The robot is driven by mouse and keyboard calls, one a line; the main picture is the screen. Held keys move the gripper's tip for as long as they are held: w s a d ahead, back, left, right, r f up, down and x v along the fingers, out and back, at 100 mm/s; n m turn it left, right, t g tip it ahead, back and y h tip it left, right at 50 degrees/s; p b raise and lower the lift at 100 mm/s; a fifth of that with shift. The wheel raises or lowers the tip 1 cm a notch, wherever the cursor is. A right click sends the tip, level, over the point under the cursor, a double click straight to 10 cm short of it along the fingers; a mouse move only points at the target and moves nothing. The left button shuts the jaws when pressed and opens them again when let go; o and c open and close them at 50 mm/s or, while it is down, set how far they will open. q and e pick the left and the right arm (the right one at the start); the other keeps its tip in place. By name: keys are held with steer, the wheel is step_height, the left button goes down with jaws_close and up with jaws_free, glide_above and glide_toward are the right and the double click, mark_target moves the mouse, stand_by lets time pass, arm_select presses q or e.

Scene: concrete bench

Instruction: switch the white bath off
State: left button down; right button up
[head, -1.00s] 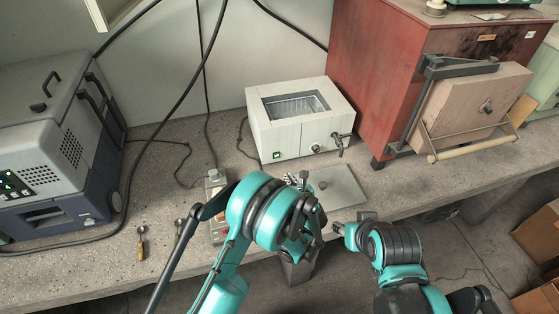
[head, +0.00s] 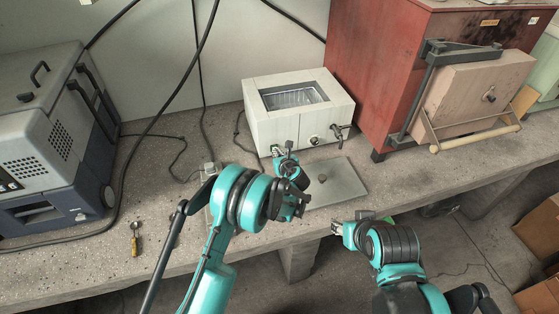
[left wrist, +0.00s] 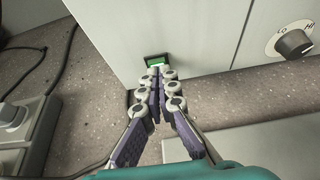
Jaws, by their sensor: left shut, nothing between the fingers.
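The white bath (head: 262,88) stands on the bench against the wall, its open top showing a metal basin. Its green rocker switch (left wrist: 156,61), in a black frame, is low on the front face in the left wrist view and looks lit. My left gripper (left wrist: 157,73) is shut and empty, its fingertips at the lower edge of the switch; I cannot tell whether they touch it. In the head view the left gripper (head: 279,151) hides most of the switch. My right gripper (head: 337,228) hangs near the bench's front edge; its jaw state is unclear.
A dial (left wrist: 295,42) and a tap (head: 340,131) sit right of the switch. A flat grey lid (head: 340,184) lies in front of the bath. A red furnace (head: 375,70) stands right, a grey-blue machine (head: 50,130) left.

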stand_by(0.3)
arm_select(q)
steer(key=shift+w+a+r+g+p, duration=0.15)
steer(key=shift+w+r+g+p, duration=0.25)
steer(key=shift+w+p, duration=0.1)
steer(key=shift+s+f, duration=0.15)
steer(key=shift+f, duration=0.1)
steer(key=shift+r, duration=0.1)
steer(key=shift+r, duration=0.7)
